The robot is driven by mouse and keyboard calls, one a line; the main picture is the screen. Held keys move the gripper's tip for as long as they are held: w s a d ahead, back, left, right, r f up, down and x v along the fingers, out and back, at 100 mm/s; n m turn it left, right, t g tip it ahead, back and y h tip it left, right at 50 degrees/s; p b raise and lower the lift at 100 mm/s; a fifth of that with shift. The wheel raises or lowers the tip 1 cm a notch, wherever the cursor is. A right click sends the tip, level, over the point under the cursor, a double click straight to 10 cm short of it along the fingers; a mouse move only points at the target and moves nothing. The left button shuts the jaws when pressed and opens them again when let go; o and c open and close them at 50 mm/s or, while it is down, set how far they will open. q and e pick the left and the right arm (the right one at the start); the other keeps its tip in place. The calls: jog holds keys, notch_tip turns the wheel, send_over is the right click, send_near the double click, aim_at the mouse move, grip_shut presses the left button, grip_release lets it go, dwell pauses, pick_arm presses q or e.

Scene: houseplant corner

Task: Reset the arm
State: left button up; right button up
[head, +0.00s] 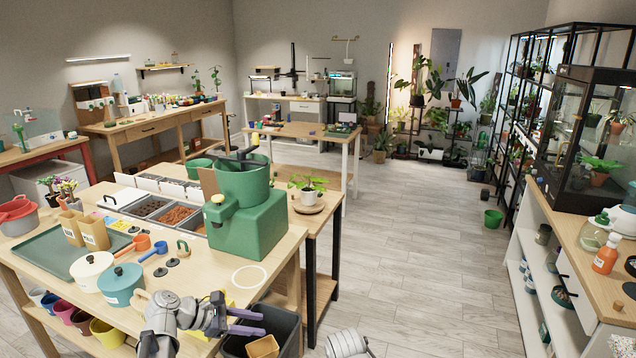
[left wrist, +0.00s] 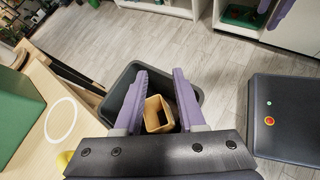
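My left gripper (head: 263,323) is at the lower middle of the head view, past the front right corner of the potting table. Its two purple fingers are spread apart with nothing between them. In the left wrist view the left gripper (left wrist: 162,74) points down over a dark grey bin (left wrist: 118,92). A tan open-topped box (left wrist: 158,113) lies inside the bin, below the fingers and apart from them. Purple parts at the top right of the left wrist view may be my right gripper (left wrist: 280,13), cut by the edge; its opening is unclear.
The potting table has a green machine (head: 250,228), a green tray (head: 62,250), two lidded pots and soil bins. A white shelf unit (head: 548,285) stands at the right.

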pick_arm(q)
jog(key=s+d+f+m+g+y+p, duration=0.2)
jog(key=s+d+m+y, duration=0.3)
jog(key=s+m, duration=0.3)
jog(key=s+d+f+m+g+y+p, duration=0.2)
jog(key=s+d+m+y, duration=0.4)
jog(key=m, duration=1)
jog(key=shift+s+d+f+g+y+p, duration=0.15)
jog(key=shift+s+d+g+y+p, duration=0.35)
jog(key=shift+s, duration=0.55)
jog(key=shift+a+h, duration=0.2)
jog(key=shift+h, duration=0.1)
